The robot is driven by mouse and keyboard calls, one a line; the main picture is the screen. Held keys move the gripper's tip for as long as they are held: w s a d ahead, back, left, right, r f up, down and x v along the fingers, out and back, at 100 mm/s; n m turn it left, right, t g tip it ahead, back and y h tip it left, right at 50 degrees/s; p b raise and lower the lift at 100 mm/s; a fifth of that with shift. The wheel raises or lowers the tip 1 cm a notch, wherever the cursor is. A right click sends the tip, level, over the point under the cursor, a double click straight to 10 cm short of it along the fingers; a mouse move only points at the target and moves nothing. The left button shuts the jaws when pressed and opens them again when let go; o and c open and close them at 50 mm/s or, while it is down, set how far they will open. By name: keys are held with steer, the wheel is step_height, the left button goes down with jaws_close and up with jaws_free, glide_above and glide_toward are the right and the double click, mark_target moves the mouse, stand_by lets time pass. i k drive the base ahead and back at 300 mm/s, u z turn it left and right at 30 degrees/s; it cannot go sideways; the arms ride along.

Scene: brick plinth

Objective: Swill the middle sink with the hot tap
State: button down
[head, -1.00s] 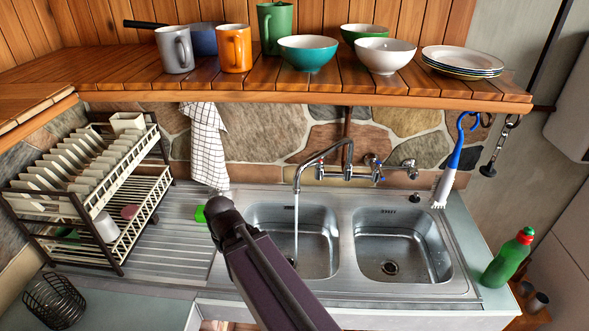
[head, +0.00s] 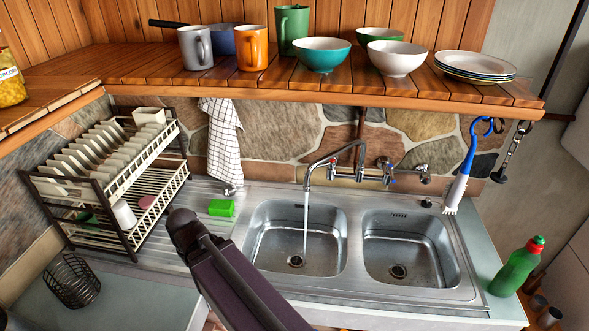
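Two steel basins show in the head view: a left sink (head: 268,238), between the ribbed drainer and the other basin, and a right sink (head: 372,245). I cannot tell which one counts as the middle. A chrome spout (head: 322,161) bends over the left sink, and a thin stream of water (head: 306,225) falls into it near the drain. A tap handle with red and blue marks (head: 387,178) is on the wall pipe right of the spout. Which tap is hot is unclear. My dark arm crosses the lower front, left of the left sink. My gripper is out of view.
A green sponge (head: 221,208) lies on the drainer beside my arm. A dish rack (head: 140,183) stands left. A shelf (head: 400,88) with mugs, bowls and plates runs above. A blue-handled brush (head: 464,170) and green bottle (head: 516,270) are on the right.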

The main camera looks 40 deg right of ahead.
mark_target(333, 163)
steer(key=u, duration=0.35)
steer(key=k, duration=1.3)
steer(key=z, duration=0.25)
steer(key=i, duration=1)
steer(key=z, duration=0.1)
